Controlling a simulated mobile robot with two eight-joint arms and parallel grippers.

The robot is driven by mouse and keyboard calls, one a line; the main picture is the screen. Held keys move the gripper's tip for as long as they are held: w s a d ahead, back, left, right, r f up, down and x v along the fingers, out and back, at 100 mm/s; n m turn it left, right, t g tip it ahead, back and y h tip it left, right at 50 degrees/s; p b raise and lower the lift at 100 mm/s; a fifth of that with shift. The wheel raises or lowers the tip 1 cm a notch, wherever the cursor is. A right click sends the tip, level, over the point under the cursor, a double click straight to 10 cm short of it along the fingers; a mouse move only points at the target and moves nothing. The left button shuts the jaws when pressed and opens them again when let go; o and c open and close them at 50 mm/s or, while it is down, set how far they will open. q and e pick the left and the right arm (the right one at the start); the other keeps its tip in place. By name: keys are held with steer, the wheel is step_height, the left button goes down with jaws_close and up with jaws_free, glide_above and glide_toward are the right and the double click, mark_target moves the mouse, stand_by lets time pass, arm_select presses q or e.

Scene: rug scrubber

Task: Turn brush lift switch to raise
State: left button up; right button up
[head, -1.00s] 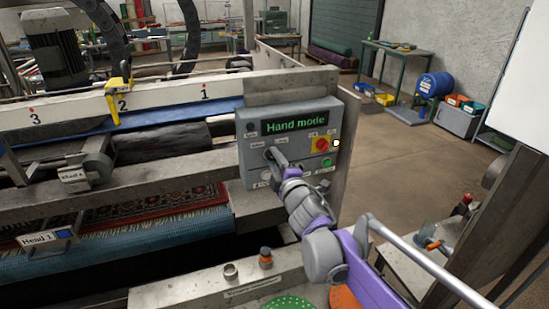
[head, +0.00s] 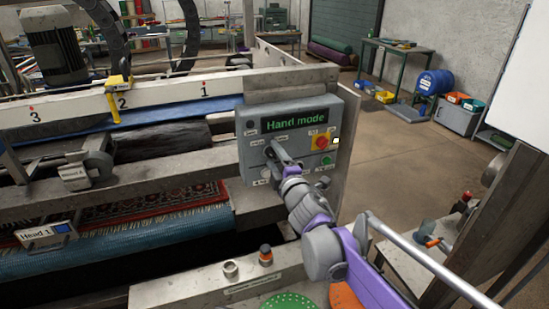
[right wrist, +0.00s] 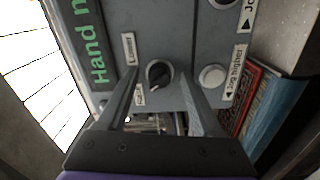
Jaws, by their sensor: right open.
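The grey control panel (head: 250,171) stands at the middle of the head view; its green display (head: 294,120) reads "Hand mode". In the right wrist view the black rotary switch (right wrist: 159,73) sits on the panel, between a label "Lower" (right wrist: 128,48) and a smaller label (right wrist: 140,95) that seems to read "Raise". My right gripper (right wrist: 158,78) is open, with one finger on each side of the switch. I see gaps beside the knob and cannot tell how deep the fingers reach. In the head view my right gripper (head: 276,151) hides the switch. My left gripper is out of view.
A white button (right wrist: 213,76) marked "Jog higher" lies close beside one finger. A red stop button (head: 321,142) on yellow and a green button (head: 327,160) are on the panel's right side. A patterned rug (head: 150,203) lies in the machine at left. Open floor lies behind.

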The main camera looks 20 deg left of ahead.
steer(key=shift+s+d+f, duration=0.1)
steer(key=shift+s+d, duration=0.25)
steer(key=shift+s, duration=0.1)
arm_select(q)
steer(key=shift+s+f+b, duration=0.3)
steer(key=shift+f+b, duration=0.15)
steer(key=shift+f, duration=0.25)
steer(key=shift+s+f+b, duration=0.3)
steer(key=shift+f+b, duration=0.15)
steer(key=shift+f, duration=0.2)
arm_select(e)
steer(key=v, duration=0.9)
steer(key=shift+s+d, duration=0.2)
steer(key=shift+s, duration=0.1)
